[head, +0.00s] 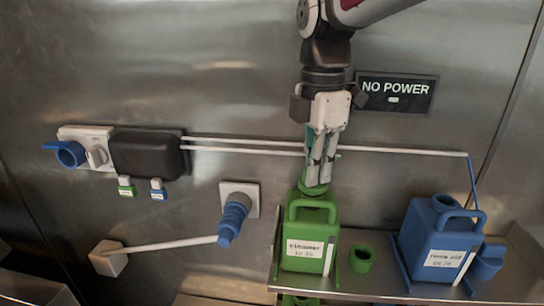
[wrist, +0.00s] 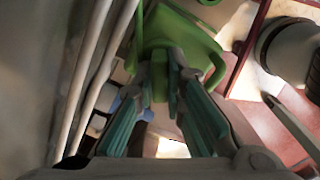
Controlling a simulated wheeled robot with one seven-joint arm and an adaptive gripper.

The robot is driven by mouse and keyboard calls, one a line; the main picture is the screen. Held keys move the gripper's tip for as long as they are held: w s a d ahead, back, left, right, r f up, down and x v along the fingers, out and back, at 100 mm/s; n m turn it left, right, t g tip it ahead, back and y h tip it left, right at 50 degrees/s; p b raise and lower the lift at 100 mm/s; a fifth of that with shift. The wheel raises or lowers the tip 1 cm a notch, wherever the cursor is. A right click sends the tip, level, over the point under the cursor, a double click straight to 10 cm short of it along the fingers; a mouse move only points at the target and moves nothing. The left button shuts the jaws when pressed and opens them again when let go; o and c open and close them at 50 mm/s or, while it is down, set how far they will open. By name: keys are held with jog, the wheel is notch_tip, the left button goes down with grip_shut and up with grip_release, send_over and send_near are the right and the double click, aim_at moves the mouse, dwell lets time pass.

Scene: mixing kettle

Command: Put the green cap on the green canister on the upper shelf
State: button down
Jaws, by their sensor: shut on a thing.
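The green canister (head: 305,245), labelled "cleaner", stands upright on the upper shelf (head: 340,290), with a loop handle on top. My gripper (head: 318,183) points down directly above its top. It is shut on a small green piece, which looks like the green cap (head: 314,188), at the canister's neck. In the wrist view, the gripper (wrist: 160,85) has the green piece (wrist: 159,88) between its fingertips, with the canister's green body (wrist: 180,35) beyond. The fingers hide part of the cap, and I cannot tell whether it is seated on the neck.
A green hollow cup (head: 361,258) stands right of the canister. A pale pipe (head: 400,151) runs along the wall behind my gripper. A blue nozzle (head: 233,218) juts out at left.

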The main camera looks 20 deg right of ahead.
jog(key=shift+f, duration=0.3)
jog(key=shift+f, duration=0.2)
dwell(0.3)
jog(key=c, duration=1.6)
grip_release()
jog(key=shift+o, duration=0.7)
jog(key=o, duration=0.4)
jog(key=shift+r, duration=0.1)
jog(key=shift+r+p, duration=1.25)
jog(key=shift+r, duration=2.2)
